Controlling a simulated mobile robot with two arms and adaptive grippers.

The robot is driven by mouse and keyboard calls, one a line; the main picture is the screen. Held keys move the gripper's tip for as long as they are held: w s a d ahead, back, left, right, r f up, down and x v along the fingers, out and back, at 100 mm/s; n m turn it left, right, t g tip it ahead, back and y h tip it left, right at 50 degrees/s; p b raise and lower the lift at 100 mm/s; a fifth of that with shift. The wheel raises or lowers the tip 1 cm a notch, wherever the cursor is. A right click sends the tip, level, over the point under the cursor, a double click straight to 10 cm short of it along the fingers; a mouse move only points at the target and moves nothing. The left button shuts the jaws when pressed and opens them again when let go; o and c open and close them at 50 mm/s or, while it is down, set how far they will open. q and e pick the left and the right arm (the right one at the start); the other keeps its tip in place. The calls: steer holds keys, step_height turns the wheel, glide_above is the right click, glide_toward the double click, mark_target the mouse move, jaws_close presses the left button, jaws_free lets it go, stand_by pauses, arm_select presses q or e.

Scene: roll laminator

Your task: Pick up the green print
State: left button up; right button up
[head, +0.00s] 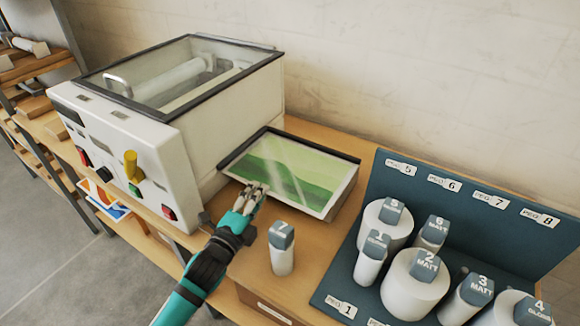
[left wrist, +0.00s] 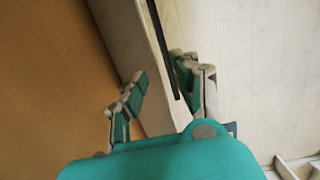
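The green print (head: 285,172) shows pale and dark green bands under a glossy surface. It lies in a shallow dark-rimmed tray (head: 318,151) to the right of the laminator. My left gripper (head: 254,188) is at the tray's front left edge, by the print's near border. In the left wrist view, the left gripper's (left wrist: 160,68) fingers are spread, one on each side of a pale panel with a dark edge. I cannot tell whether they touch it. My right gripper is not in view.
The roll laminator (head: 190,150) stands close left of the tray. A blue rack (head: 400,185) with several numbered rolls is at the right. Little free wooden bench (head: 322,250) lies between.

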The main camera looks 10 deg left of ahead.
arm_select(q)
steer(key=x, duration=0.3)
steer(key=shift+w+p, duration=0.3)
steer(key=shift+w, duration=0.1)
steer(key=shift+s, duration=0.1)
jaws_close()
